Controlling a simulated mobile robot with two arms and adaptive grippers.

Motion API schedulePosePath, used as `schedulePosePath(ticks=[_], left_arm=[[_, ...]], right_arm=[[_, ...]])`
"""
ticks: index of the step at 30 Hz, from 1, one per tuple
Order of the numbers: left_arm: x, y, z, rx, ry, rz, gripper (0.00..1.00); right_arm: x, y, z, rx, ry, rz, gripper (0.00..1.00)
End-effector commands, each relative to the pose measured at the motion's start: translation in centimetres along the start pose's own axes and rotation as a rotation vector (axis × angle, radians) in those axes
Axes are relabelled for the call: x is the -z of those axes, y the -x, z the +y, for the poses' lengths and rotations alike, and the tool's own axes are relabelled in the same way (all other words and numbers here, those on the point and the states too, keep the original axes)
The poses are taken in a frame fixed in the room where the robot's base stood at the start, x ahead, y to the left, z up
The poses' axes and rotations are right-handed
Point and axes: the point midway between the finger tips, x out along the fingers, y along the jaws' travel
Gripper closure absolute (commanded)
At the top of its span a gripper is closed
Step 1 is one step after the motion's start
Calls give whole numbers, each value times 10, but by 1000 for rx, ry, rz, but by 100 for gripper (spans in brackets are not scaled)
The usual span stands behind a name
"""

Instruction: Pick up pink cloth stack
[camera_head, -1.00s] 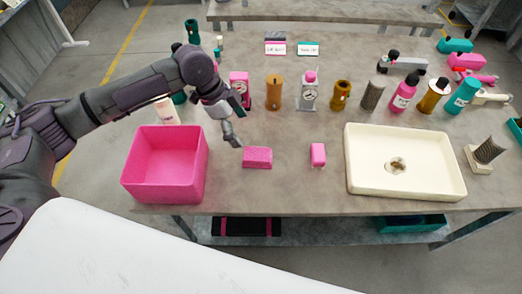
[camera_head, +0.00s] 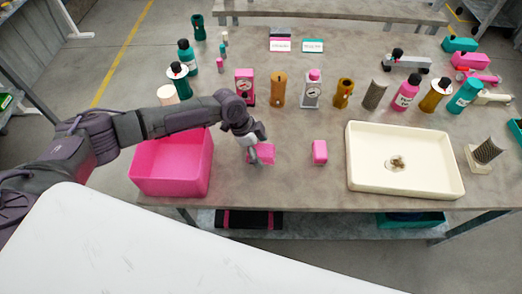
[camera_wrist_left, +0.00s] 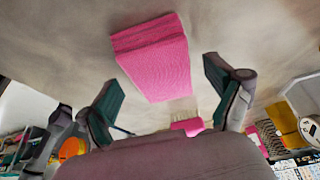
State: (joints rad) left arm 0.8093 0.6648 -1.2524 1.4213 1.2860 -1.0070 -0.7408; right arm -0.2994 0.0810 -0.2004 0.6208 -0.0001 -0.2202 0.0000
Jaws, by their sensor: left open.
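The pink cloth stack (camera_head: 267,153) lies on the grey table, right of the pink bin. My left gripper (camera_head: 254,148) is directly over its left side and partly hides it in the head view. In the left wrist view, the cloth stack (camera_wrist_left: 152,58) shows as a layered pink block ahead of the spread fingers. My left gripper (camera_wrist_left: 164,92) is open there with green pads, and nothing is between them. The cloth looks clear of both fingers. My right gripper is not in view.
The pink bin (camera_head: 172,165) stands at the left under my left arm. Table in front is clear.

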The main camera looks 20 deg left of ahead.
Motion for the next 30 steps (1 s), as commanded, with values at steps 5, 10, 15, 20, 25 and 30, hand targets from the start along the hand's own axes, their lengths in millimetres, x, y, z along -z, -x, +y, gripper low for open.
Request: schedulePosePath(ticks=[5,10,15,20,25,30], left_arm=[[0,-3,0,2,0,0,8],[0,-3,0,1,0,0,8],[-1,-4,0,1,0,0,8],[-2,-6,0,1,0,0,8],[-2,-7,0,1,0,0,8],[-2,-7,0,1,0,0,8]], right_arm=[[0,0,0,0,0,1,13],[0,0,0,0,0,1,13],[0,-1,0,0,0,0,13],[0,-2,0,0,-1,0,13],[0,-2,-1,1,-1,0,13],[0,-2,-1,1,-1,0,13]])
